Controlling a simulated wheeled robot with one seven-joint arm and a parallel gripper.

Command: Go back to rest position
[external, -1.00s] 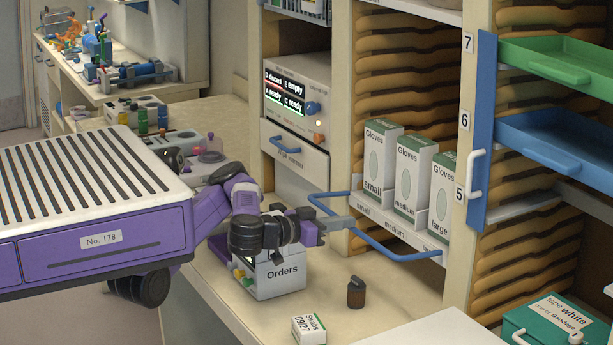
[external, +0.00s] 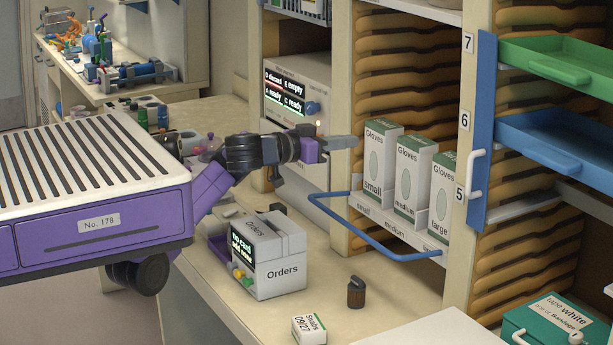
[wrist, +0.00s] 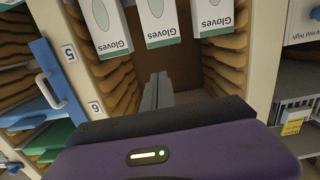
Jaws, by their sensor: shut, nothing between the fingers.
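My gripper (external: 341,143) is shut and empty. In the external view it points right, at the front of the cubby just left of the glove boxes and above the blue rail (external: 365,232). The small glove box (external: 379,165) is nearest to it; the medium (external: 412,180) and large (external: 441,195) boxes stand further right on the shelf. In the wrist view the closed fingers (wrist: 158,92) point into the cubby, with the glove boxes (wrist: 160,20) along the top edge of the picture. My arm reaches out over the counter from behind my purple base.
The Orders device (external: 272,262) stands on the counter below my arm. A brown bottle (external: 356,292) and a Swabs box (external: 309,328) are in front of it. A machine with a display (external: 296,95) is in the cabinet behind. A blue tray (external: 560,140) juts out at right.

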